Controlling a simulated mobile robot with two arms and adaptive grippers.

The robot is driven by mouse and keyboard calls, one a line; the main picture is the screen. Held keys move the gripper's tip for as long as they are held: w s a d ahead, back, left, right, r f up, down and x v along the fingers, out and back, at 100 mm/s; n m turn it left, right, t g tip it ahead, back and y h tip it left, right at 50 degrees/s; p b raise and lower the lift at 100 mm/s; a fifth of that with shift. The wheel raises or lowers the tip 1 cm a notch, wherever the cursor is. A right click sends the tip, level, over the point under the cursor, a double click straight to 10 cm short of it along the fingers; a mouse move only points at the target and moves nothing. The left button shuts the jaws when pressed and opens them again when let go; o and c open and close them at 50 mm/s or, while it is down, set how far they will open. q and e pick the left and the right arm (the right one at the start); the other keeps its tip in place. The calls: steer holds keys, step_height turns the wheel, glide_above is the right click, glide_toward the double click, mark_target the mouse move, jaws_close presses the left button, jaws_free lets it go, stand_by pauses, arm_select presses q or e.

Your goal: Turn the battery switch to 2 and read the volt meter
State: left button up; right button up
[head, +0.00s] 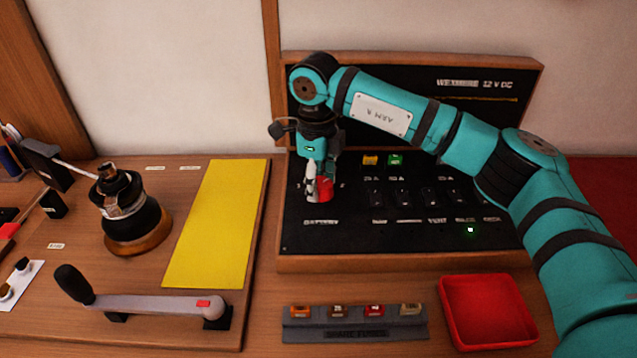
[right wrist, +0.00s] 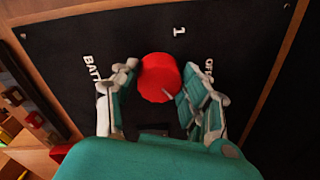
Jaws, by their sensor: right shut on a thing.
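The red battery switch knob (head: 325,188) sits on the lower left of the black panel (head: 345,250), above the printed word "BATTERY". It also shows in the right wrist view (right wrist: 160,77), with a printed "1" beyond it and lettering partly hidden by the fingers. My right gripper (head: 318,184) reaches down from above and is shut on the knob; in the right wrist view its fingers (right wrist: 160,95) stand on both sides of it. The knob's setting cannot be read. No volt meter dial can be made out; my right arm covers part of the panel. My left gripper is not in view.
Small dark switches (head: 402,195) and a green light (head: 470,229) are on the panel. In front lie a grey spare-fuse holder (head: 354,333) and a red tray (head: 448,310). At left are a winch (head: 135,222), its handle (head: 150,304) and a yellow sheet (head: 220,225).

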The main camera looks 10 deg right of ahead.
steer(key=shift+r+m, duration=0.1)
steer(key=shift+m, duration=0.4)
steer(key=o, duration=1.2)
steer(key=shift+c, duration=0.2)
step_height(320, 180, up, 12)
steer(key=shift+s+a, duration=0.25)
